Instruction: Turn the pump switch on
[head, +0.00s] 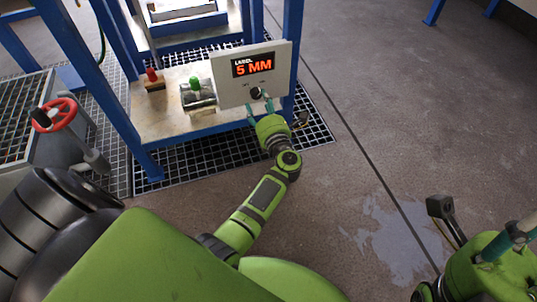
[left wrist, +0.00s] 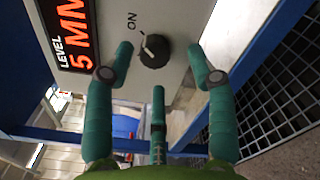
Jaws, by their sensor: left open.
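The pump switch is a round black knob (head: 256,93) on the front of a light grey panel (head: 228,90), below a display reading 5 MM. In the left wrist view the knob (left wrist: 154,52) has a white mark near its edge, and the word ON is printed beside it. My left gripper (head: 260,106) is open in front of the panel, its teal fingers on either side of the knob. I cannot tell whether they touch it. My right gripper (head: 512,240) is partly cut off at the lower right, away from the panel.
A blue frame (head: 130,150) holds the bench (head: 150,122) beside the panel. A green-topped fitting (head: 197,92) and a red-topped one (head: 153,78) stand left of the panel. A red handwheel (head: 60,115) is farther left. Floor on the right is open, with a wet patch (head: 385,240).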

